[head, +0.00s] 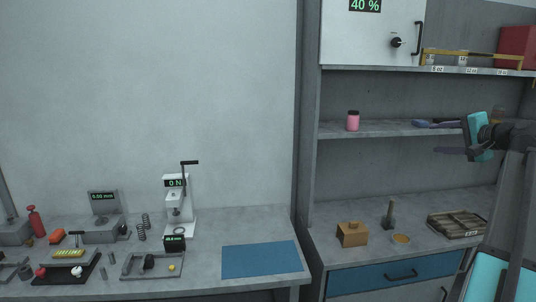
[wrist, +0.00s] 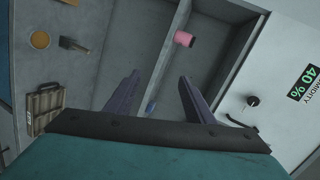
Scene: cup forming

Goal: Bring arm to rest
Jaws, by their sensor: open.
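My gripper (head: 449,151) is at the right of the head view, raised in front of the shelf unit at about the height of its middle shelf. In the wrist view my gripper (wrist: 160,95) shows two dark fingers spread apart with nothing between them close by. The fingers point toward the shelf unit. The gripper is apart from the shelf and the things on it. My arm comes in from the right edge of the head view and hides part of the shelf's right side.
A pink jar (head: 352,121) stands on the middle shelf (head: 385,128). A wooden box (head: 352,234), a round tan-topped dish (head: 401,239) and a slotted tray (head: 455,224) sit on the counter below. A blue mat (head: 262,260) lies on the left bench, beside a press (head: 178,205).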

